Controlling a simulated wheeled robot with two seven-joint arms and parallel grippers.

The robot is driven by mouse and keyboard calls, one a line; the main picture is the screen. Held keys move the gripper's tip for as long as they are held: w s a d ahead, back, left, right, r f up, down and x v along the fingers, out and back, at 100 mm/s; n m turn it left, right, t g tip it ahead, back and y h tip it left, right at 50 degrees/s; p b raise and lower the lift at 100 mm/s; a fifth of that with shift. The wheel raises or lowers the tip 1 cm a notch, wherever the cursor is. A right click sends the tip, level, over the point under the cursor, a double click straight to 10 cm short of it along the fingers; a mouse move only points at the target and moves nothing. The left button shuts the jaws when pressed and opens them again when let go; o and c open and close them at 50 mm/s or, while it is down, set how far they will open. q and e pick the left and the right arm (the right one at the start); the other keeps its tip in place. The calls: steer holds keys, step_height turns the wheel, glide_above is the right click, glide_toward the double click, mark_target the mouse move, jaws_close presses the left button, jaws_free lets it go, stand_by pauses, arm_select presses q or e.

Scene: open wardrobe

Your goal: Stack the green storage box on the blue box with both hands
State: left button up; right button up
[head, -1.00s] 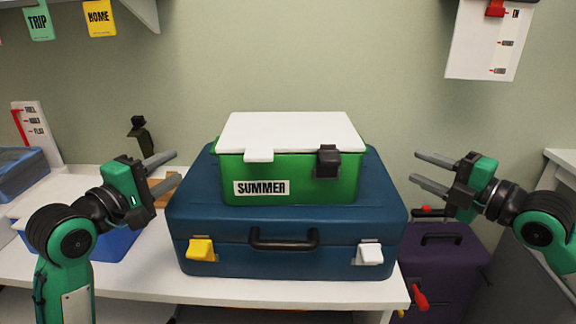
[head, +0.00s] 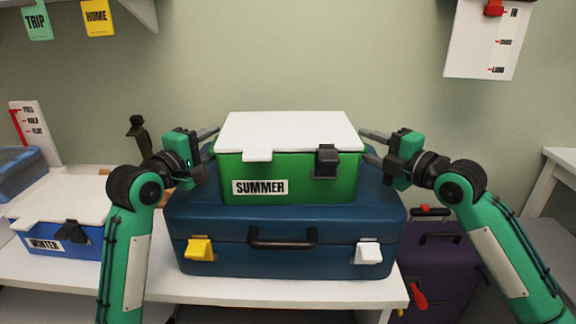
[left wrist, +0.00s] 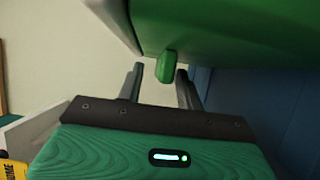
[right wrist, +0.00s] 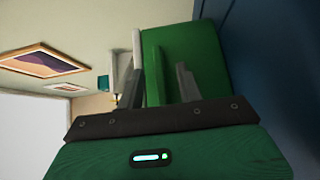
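The green storage box (head: 300,185) has a white lid, a black latch and a SUMMER label. It rests on top of the dark blue suitcase (head: 222,232). The blue box (head: 60,240), labelled WINTER and white-lidded, stands on the table at the left. My left gripper (head: 210,144) is open at the green box's left side; its wrist view shows two apart fingers (left wrist: 160,88) with a green side handle (left wrist: 166,66) just ahead. My right gripper (head: 372,148) is open at the right side; its wrist view shows a green handle (right wrist: 153,72) between the fingers (right wrist: 160,75).
A purple case (head: 440,265) stands low at the right. A dark figure (head: 139,135) stands behind at the left, near a gauge card (head: 35,130). My left forearm passes close to the blue box. Space above the green box is clear.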

arm_select(q)
steer(key=shift+w+d, duration=0.2)
steer(key=shift+w, duration=0.15)
arm_select(e)
steer(key=shift+w+a, duration=0.3)
arm_select(q)
jaws_close()
arm_select(e)
jaws_close()
